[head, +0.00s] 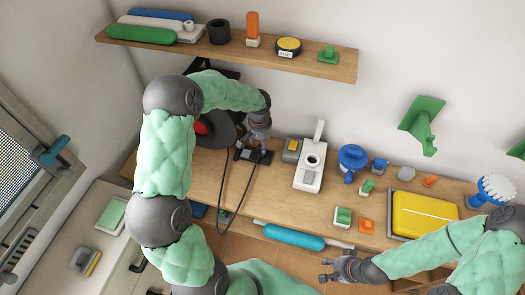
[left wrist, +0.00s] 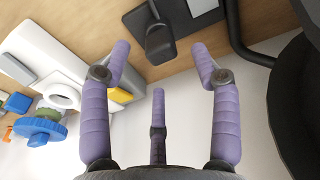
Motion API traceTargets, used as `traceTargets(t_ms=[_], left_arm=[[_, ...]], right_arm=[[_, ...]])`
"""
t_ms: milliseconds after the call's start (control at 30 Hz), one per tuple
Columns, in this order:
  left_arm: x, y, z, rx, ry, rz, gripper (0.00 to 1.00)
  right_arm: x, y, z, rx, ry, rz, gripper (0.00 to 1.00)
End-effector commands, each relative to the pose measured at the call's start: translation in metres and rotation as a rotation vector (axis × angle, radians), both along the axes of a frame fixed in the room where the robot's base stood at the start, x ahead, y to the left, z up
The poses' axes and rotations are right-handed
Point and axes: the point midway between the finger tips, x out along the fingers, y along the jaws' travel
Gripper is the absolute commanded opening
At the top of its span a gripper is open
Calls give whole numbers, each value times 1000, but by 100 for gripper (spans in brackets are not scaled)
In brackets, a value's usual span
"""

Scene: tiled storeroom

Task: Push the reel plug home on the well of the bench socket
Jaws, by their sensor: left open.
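The white bench socket (head: 308,178) stands on the bench, with its round dark-centred well (head: 312,161) facing up and empty. The well also shows at the left of the left wrist view (left wrist: 62,97). A black piece that looks like the reel plug (left wrist: 160,42) sits on a dark plate (head: 245,155) left of the socket. My left gripper (head: 258,143) is over that plate; its purple fingers are spread around the black piece, apart from it. The black reel with a red centre (head: 215,130) is partly hidden behind my left arm. My right gripper (head: 325,270) is open and empty at the bench's front.
A grey box with a yellow top (head: 292,147) stands between plate and socket. A black cable (head: 221,195) loops over the bench's front edge. A blue spool (head: 352,158), small coloured blocks and a yellow tray (head: 424,218) lie to the right. A loaded shelf (head: 300,63) hangs above.

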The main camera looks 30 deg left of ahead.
Motion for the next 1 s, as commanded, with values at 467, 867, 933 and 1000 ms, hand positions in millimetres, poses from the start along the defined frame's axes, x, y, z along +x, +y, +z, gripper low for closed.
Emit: traceTargets(t_ms=[467, 867, 933, 1000], left_arm=[[5, 1, -51, -1, 3, 0, 62], [8, 2, -68, 0, -1, 1, 60], [8, 2, -68, 0, -1, 1, 40], [8, 2, -68, 0, 0, 1, 20]], right_arm=[[0, 0, -12, 0, -1, 0, 40], [1, 0, -15, 0, -1, 0, 40], [1, 0, -15, 0, -1, 0, 40], [1, 0, -15, 0, -1, 0, 40]])
